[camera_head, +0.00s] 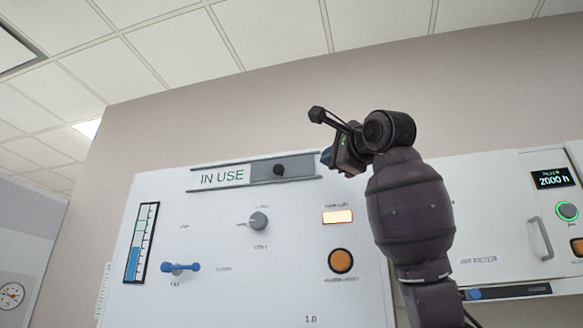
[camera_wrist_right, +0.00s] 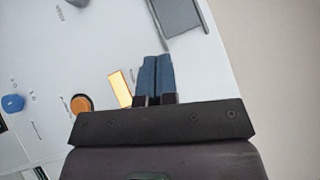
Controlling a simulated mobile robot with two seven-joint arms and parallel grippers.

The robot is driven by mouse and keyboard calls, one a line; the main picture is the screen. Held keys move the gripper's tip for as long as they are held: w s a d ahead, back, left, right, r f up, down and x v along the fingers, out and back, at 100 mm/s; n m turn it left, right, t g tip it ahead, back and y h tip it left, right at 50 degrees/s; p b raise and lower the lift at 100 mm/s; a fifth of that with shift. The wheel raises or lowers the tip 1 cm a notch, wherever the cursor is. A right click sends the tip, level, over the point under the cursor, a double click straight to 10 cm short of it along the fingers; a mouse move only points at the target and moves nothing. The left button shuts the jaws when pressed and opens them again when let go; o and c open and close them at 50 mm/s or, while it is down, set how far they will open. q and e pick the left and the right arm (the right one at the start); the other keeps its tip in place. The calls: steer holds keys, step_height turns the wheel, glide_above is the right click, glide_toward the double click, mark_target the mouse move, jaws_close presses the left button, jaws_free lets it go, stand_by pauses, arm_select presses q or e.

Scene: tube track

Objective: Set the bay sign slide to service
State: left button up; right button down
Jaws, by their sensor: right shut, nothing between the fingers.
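The bay sign slide (camera_head: 265,171) is a grey strip in a rail near the top of the white panel. Its window reads "IN USE" in green on the left, and a dark round knob (camera_head: 279,170) stands out from the grey part. My right gripper (camera_head: 327,156) is at the right end of the rail, apart from the knob. Its blue fingers (camera_wrist_right: 156,76) are shut together and empty. The grey end of the slide rail (camera_wrist_right: 180,16) shows beyond them in the right wrist view; the knob is out of that view. My left gripper is not in view.
The white panel (camera_head: 200,285) also carries a grey rotary knob (camera_head: 258,221), a blue lever (camera_head: 180,267), a blue level gauge (camera_head: 142,243), a lit lamp (camera_head: 338,216) and an orange button (camera_head: 341,260). A cabinet with a handle (camera_head: 540,238) is at right. The wall above is bare.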

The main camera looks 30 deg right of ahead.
steer(key=shift+w, duration=0.1)
steer(key=p, duration=0.4)
glide_toward(291, 167)
steer(key=w, duration=0.2)
steer(key=w+d+f, duration=0.1)
steer(key=shift+w, duration=0.15)
steer(key=shift+w+a+r+p, duration=0.15)
steer(key=shift+w+a+p, duration=0.3)
steer(key=shift+w, duration=0.15)
steer(key=shift+w+a+r+p, duration=0.2)
steer(key=shift+w+a+p, duration=0.15)
steer(key=shift+w, duration=0.25)
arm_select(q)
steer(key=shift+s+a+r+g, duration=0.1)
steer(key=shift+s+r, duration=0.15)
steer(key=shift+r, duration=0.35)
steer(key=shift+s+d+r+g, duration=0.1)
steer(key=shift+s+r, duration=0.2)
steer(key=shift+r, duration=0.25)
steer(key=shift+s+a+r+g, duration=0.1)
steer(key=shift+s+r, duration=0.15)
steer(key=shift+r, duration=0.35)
arm_select(e)
steer(key=shift+w+a, duration=0.35)
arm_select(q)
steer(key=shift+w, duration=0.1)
arm_select(e)
steer(key=shift+s+a, duration=0.1)
steer(key=shift+a, duration=0.05)
